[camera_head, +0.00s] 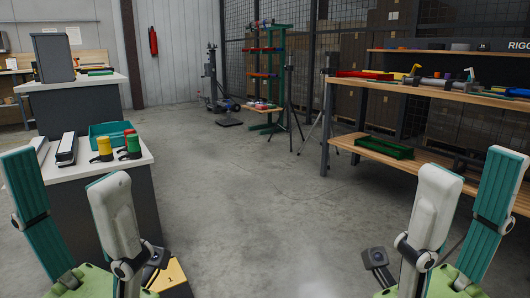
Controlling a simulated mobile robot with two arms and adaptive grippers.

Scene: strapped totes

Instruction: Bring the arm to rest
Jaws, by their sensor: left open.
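My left gripper (62,165) stands upright at the lower left, its two teal and white fingers spread wide with nothing between them. It shows in front of the near left counter. My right gripper (474,162) stands upright at the lower right, its fingers also apart and empty. It shows in front of the wooden shelf unit. The green bodies of both grippers are cut off by the bottom edge. The rest of both arms is out of view.
A yellow-topped block (172,274) is low left. The middle floor is clear.

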